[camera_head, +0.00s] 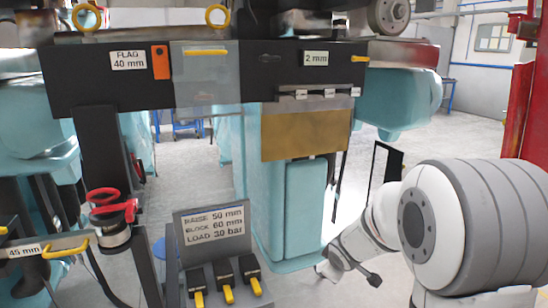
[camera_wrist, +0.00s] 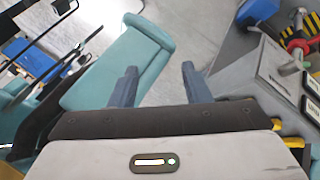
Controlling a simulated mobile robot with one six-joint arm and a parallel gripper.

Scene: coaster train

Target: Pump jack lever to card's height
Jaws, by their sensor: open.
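The card (camera_head: 212,225) stands on a grey panel and reads RAISE 50 mm, BLOCK 60 mm, LOAD 30 bar. Below it are three black blocks with yellow-tipped levers (camera_head: 227,291); I cannot tell which lever is the jack's. A red handle (camera_head: 108,204) sits on a round metal body left of the card. It also shows in the wrist view (camera_wrist: 297,42). My gripper (camera_head: 347,275) is right of the card panel, clear of it. In the wrist view its fingers (camera_wrist: 159,83) are apart, with nothing between them.
A black beam (camera_head: 270,82) with FLAG 40 mm and 2 mm labels spans overhead. A teal column (camera_head: 304,205) stands behind the card. A 45 mm label (camera_head: 24,251) and yellow handles are at the left. The pale floor (camera_head: 440,140) is open at the back right.

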